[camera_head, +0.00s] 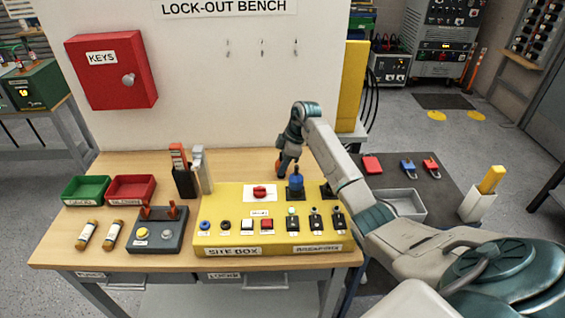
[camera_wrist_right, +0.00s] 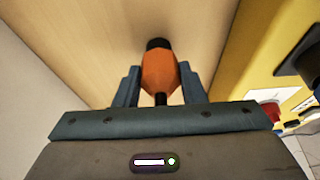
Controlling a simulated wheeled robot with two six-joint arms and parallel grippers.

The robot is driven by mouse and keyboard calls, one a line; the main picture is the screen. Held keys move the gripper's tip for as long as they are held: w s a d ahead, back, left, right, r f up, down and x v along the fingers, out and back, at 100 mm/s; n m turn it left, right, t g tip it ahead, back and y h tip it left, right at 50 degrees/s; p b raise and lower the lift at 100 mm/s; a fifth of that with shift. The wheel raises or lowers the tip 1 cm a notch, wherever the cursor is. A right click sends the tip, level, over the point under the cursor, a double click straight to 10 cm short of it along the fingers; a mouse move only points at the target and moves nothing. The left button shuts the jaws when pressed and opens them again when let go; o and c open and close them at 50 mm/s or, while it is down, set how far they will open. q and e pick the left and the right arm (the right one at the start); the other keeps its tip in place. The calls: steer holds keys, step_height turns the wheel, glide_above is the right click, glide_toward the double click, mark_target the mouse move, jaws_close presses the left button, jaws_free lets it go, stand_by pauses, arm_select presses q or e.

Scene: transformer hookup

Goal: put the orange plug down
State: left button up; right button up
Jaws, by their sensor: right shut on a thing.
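The orange plug (camera_wrist_right: 159,72) is between the two fingers of my right gripper (camera_wrist_right: 161,88), with its black end away from the palm and over bare wood. In the head view my right gripper (camera_head: 284,164) points down behind the yellow site box (camera_head: 226,240). Only a bit of orange shows there, at the gripper's left side. I cannot tell whether the plug touches the bench top (camera_head: 150,165). My left gripper is not in view.
A blue connector (camera_head: 295,183) stands on the site box close to the right gripper. A black holder with a red-topped tool (camera_head: 181,172) and a grey upright piece (camera_head: 202,170) stand to the left. Green (camera_head: 86,190) and red (camera_head: 131,189) trays sit further left.

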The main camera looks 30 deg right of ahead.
steer(key=o, duration=1.1)
arm_select(q)
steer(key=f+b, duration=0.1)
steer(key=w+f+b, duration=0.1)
steer(key=b, duration=0.1)
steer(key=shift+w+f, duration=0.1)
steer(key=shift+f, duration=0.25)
arm_select(e)
steer(key=v, duration=1.2)
steer(key=shift+r, duration=0.15)
